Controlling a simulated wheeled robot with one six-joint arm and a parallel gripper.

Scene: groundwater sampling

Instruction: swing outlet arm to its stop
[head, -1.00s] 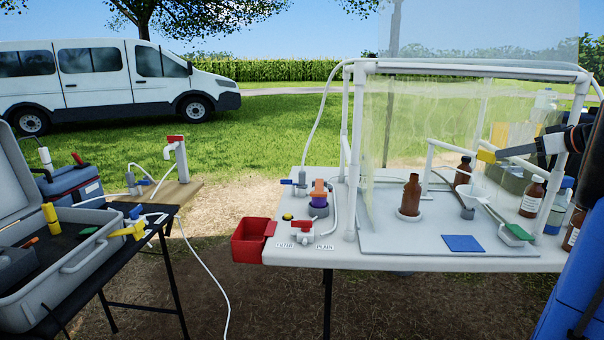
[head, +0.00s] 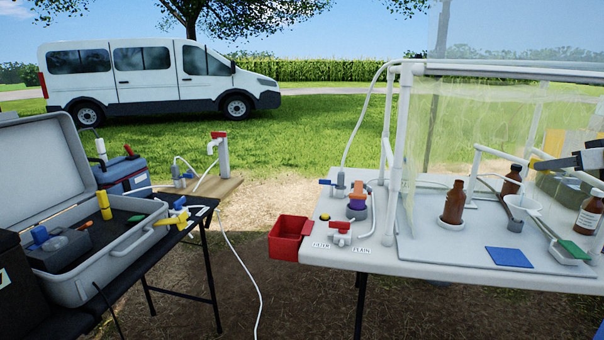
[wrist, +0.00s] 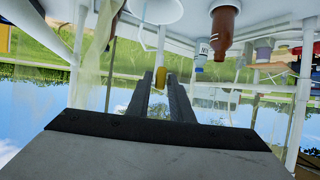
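The outlet arm (head: 505,154) is a white pipe that reaches right from the top of a short white post on the bench, inside the clear hood. Its yellow end (head: 541,155) is at the right side of the head view. In the upside-down wrist view the yellow end (wrist: 161,78) sits between my two dark fingertips, with little gap on either side. My gripper (wrist: 161,84) looks shut on it. In the head view my dark finger comes in from the right edge and meets the yellow end. The stop cannot be made out.
Brown bottles (head: 453,204) stand around the outlet arm, with a white funnel (head: 522,205) just below. A blue pad (head: 508,257) lies on the white bench (head: 400,262). Hood frame posts (head: 405,150) rise on the left. A red bin (head: 288,237) hangs at the bench's left end.

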